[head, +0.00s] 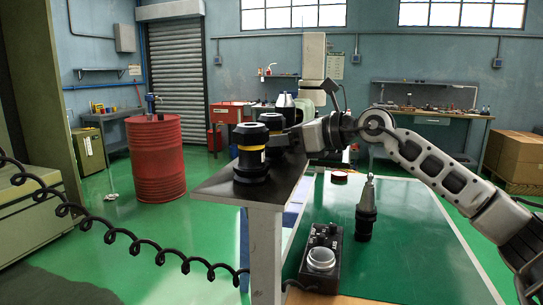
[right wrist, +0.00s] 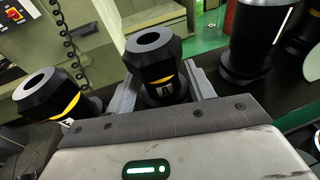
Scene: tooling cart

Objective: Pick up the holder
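Black holders with yellow bands stand on the dark top of the tooling cart (head: 221,187). The front holder (head: 251,160) is upright near the cart's left edge; another holder (head: 272,123) stands just behind it. My right gripper (head: 287,141) reaches in from the right, low over the cart top. In the right wrist view a holder (right wrist: 153,52) stands between the two fingers of the right gripper (right wrist: 163,88), one on each side. Whether both fingers press on it is unclear. Another holder (right wrist: 46,94) is left of the fingers, outside them. My left gripper is not in view.
A black cylindrical piece (right wrist: 254,38) stands close to the right finger. A black tapered tool (head: 366,212) and a dark box with a clear round cap (head: 320,261) are on the green tabletop (head: 405,240). A coiled cable (head: 140,245) hangs across the front left.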

